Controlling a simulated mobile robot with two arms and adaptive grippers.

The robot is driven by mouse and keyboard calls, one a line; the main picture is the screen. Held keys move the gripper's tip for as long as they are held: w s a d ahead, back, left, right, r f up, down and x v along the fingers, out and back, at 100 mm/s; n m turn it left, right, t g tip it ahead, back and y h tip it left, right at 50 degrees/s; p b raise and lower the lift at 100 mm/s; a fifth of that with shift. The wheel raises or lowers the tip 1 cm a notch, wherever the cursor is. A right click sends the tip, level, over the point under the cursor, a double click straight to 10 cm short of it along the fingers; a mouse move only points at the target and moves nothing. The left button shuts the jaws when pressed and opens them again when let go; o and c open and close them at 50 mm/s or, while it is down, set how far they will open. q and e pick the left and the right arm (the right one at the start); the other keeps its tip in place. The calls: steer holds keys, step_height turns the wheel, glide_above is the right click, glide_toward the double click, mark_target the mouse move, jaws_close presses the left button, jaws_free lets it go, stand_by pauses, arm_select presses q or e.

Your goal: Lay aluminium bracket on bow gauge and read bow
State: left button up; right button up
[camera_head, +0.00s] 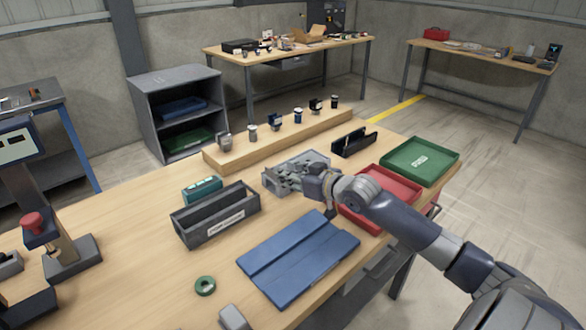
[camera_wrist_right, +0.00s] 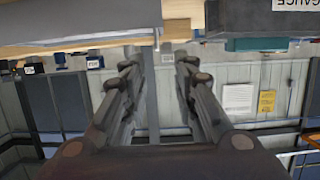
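A long dark grey box with a white label (camera_head: 218,228) stands open-topped on the bench. Its edge also shows in the right wrist view (camera_wrist_right: 240,18), upside down, with a label ending in "GAUGE". My right gripper (camera_head: 279,174) reaches in from the right, low over the bench, behind and to the right of this box. In the right wrist view its fingers (camera_wrist_right: 158,72) are apart, and I see nothing clearly held between them. I cannot pick out the aluminium bracket with certainty. My left gripper is not in view.
A blue two-panel mat (camera_head: 298,258), a red tray (camera_head: 362,218) and a green tray (camera_head: 420,161) lie on the bench. A teal box (camera_head: 202,190) and a green ring (camera_head: 205,286) are near the gauge. A wooden riser (camera_head: 285,137) holds several small items behind.

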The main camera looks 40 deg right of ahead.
mark_target(273, 172)
steer(key=x, duration=0.2)
steer(key=shift+w+f, duration=0.2)
steer(key=shift+w, duration=0.1)
steer(key=x, duration=0.3)
steer(key=shift+d+f+p, duration=0.1)
steer(key=shift+f+p, duration=0.25)
steer(key=shift+p, duration=0.05)
steer(key=shift+w+f, duration=0.1)
steer(key=shift+w, duration=0.15)
jaws_close()
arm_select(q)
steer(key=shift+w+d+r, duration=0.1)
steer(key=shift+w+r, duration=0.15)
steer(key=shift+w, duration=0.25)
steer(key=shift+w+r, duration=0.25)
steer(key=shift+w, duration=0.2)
